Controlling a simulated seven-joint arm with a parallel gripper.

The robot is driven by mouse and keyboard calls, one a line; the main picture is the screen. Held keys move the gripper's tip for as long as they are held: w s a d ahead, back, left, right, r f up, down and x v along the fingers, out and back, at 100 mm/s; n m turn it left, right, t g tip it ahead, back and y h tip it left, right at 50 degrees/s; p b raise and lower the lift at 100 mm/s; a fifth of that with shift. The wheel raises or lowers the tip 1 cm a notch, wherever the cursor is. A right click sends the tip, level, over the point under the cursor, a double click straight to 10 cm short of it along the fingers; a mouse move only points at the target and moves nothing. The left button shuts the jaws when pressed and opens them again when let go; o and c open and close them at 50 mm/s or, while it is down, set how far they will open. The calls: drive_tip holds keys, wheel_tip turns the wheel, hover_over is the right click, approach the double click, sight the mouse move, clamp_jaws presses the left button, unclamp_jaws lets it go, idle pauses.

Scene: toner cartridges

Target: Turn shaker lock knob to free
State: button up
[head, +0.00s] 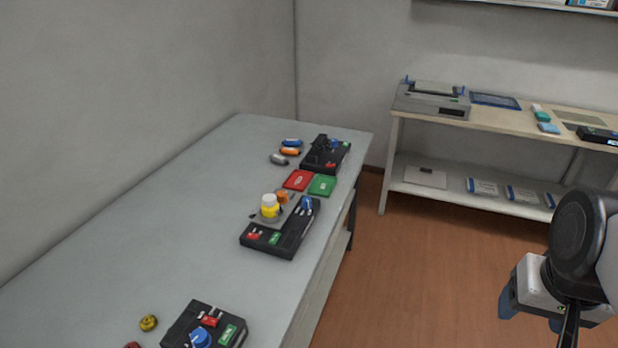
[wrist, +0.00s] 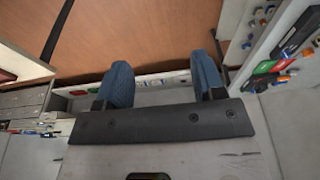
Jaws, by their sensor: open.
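Three black control boxes stand on the grey table. The middle box (head: 281,238) has a yellow bottle with a white cap (head: 269,207) on a grey plate beside it and a blue knob (head: 306,203). The near box (head: 228,327) carries a larger blue knob (head: 200,337), cut by the frame's bottom edge. The far box (head: 326,155) also has a small blue part. I cannot tell for sure which one is the shaker, nor read the knob positions. My gripper (head: 531,313) is open and empty over the floor, well right of the table; its blue fingers (wrist: 162,75) show apart in the wrist view.
Red (head: 298,180) and green (head: 322,186) trays lie between the middle and far boxes. Several small coloured cartridges (head: 290,151) lie at the back. A yellow knob-like piece (head: 148,323) lies near the front. A wooden shelf unit (head: 480,112) stands behind. The table's left side is clear.

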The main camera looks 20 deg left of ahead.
drive_tip(key=w+a+r, duration=0.2)
drive_tip(key=w+a, duration=0.3)
drive_tip(key=w, duration=0.3)
drive_tip(key=w+a+r, duration=0.1)
drive_tip(key=w+a, duration=0.3)
drive_tip(key=w, duration=0.5)
drive_tip(key=m+g, duration=0.2)
drive_tip(key=g, duration=0.1)
hover_over(282, 193)
drive_tip(key=f, duration=1.9)
drive_tip(key=shift+s+d+f, duration=0.1)
drive_tip(key=shift+d+f, duration=0.15)
drive_tip(key=shift+d, duration=0.15)
drive_tip(key=shift+a+f, duration=0.25)
drive_tip(key=shift+a, duration=0.15)
drive_tip(key=shift+f, duration=0.1)
drive_tip(key=shift+f, duration=3.8)
